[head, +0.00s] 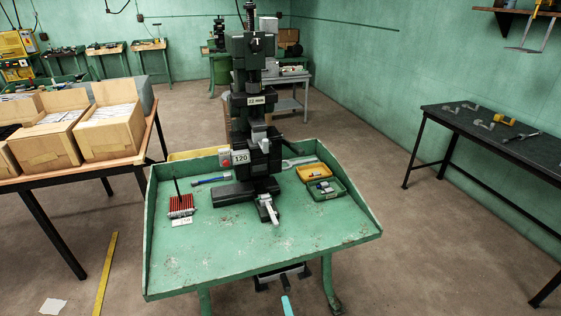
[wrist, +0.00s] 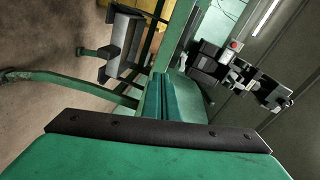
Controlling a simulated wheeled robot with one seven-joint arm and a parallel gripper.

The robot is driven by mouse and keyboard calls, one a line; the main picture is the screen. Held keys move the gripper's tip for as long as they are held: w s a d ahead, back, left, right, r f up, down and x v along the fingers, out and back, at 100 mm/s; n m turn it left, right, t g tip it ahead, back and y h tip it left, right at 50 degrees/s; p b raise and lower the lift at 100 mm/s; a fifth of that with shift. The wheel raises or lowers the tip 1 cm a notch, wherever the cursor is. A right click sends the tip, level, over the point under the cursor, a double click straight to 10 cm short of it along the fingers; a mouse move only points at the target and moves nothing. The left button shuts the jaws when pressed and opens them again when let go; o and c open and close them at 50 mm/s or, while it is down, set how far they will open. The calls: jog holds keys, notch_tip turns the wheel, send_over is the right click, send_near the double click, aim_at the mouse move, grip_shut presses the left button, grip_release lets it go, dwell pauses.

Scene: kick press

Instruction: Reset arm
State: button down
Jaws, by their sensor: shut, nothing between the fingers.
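My gripper (wrist: 160,80) shows in the wrist view as two teal fingers pressed side by side, shut and empty. In the head view its teal tip (head: 287,300) reaches in from the bottom edge. It is in front of the green bench, just below the dark foot pedal (head: 282,277) in the picture. The pedal also shows in the wrist view (wrist: 122,42), left of the fingers and apart from them there. The dark kick press (head: 250,110) stands upright on the bench; its red button also shows in the wrist view.
The green bench (head: 215,265) has raised side edges and carries a red rack (head: 181,205) and an open green-and-yellow case (head: 325,190). Cardboard boxes (head: 108,120) stand on a table at left. A dark table (head: 490,125) stands at right. Floor on both sides is mostly clear.

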jog(key=s+d+f+n+g+h, duration=0.1)
jog(key=s+n+h, duration=0.15)
jog(key=s, duration=0.85)
jog(key=s+d+f+n+g+h, duration=0.1)
jog(key=s+f+n, duration=0.15)
jog(key=s, duration=0.85)
jog(key=s+a+r+n, duration=0.2)
jog(key=s+r+n, duration=0.2)
jog(key=s+r, duration=0.4)
jog(key=s+a+r+n+t, duration=0.1)
jog(key=s+a+r+n, duration=0.1)
jog(key=s+r, duration=0.6)
jog(key=shift+s+a+r+n, duration=0.15)
jog(key=shift+s+r+n, duration=0.15)
jog(key=shift+s+n, duration=0.6)
